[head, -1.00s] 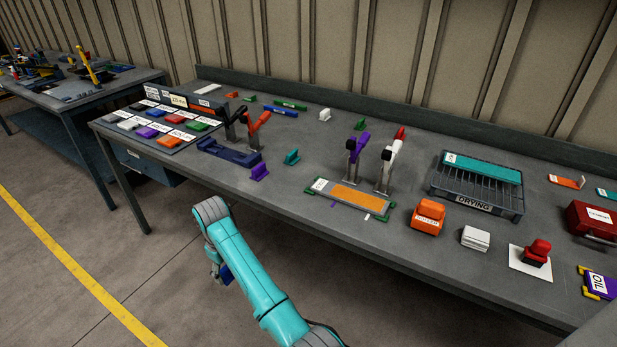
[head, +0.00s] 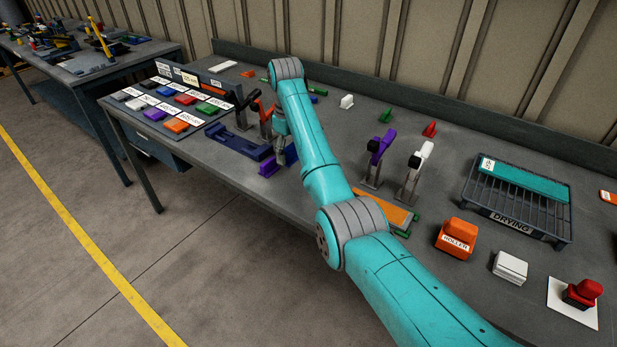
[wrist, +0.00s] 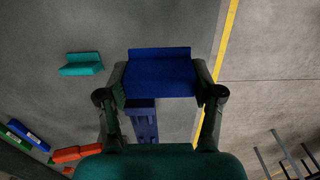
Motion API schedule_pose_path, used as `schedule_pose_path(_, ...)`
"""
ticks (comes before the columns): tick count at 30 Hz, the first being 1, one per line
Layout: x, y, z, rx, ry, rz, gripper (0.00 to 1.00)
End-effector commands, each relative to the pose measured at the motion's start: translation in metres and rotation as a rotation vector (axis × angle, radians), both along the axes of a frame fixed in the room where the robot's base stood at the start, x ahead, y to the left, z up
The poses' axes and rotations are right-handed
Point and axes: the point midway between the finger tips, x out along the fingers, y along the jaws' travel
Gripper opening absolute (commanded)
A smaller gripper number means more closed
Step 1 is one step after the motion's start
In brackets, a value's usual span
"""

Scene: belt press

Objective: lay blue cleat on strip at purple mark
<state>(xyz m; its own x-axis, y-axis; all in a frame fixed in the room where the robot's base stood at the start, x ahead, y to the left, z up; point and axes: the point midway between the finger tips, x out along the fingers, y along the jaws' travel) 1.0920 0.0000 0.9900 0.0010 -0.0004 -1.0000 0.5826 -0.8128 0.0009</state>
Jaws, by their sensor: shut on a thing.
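My gripper (wrist: 160,88) is shut on the blue cleat (wrist: 160,74), which sits crosswise between its two fingers in the wrist view. The orange strip (head: 388,211) lies on the bench to the right, partly hidden by my arm. The purple mark is hidden in the head view.
Purple (head: 382,146) and white-handled (head: 419,160) clamps stand behind the strip. A teal cleat (wrist: 82,64) shows in the wrist view. A drying rack (head: 515,205) is at right.

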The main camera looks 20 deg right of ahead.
Motion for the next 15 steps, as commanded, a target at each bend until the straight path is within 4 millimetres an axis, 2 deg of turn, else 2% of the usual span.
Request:
schedule_pose_path(4, 0.001, 0.0, -0.003, 0.0, 0.001, 0.008, 0.3)
schedule_pose_path(12, 0.001, 0.0, -0.042, 0.0, 0.002, 0.007, 0.3)
schedule_pose_path(15, 0.001, 0.0, -0.049, -0.001, 0.001, 0.007, 0.3)
